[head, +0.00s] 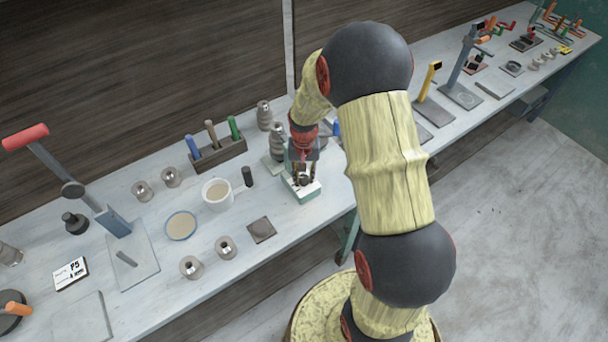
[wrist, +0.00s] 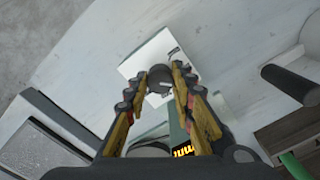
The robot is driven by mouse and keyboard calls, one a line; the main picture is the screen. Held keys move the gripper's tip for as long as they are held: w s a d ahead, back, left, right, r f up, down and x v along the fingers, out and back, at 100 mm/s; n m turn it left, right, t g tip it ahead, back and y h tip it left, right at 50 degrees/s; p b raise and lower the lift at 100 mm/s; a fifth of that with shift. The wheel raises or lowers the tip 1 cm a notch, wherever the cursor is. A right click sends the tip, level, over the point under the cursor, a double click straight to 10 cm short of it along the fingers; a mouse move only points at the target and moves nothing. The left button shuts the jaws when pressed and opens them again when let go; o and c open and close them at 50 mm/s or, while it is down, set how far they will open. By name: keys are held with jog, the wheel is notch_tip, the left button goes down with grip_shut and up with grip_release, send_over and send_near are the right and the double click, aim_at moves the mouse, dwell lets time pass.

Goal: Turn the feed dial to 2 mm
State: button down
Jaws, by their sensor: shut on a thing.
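The feed dial is a dark round knob (wrist: 160,76) on a pale plate (wrist: 138,62), with small dark marks near the plate's edge. In the head view the dial's small white-and-green box (head: 302,194) stands near the table's front edge. My gripper (wrist: 161,82) reaches down over the box, with its two fingers shut on the knob from both sides. It also shows in the head view (head: 303,177). A yellow "mm" label (wrist: 182,150) shows partly behind the gripper. The dial's setting is too small to read, and the fingers hide part of the knob.
A tool holder (head: 217,153) and a stacked metal weight (head: 278,140) are behind. A dark square plate (head: 261,230) lies in front at left.

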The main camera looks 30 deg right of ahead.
jog(key=shift+m+p, duration=0.35)
jog(key=shift+m, duration=1.65)
jog(key=c, duration=1.6)
grip_release()
jog(key=shift+o, duration=0.5)
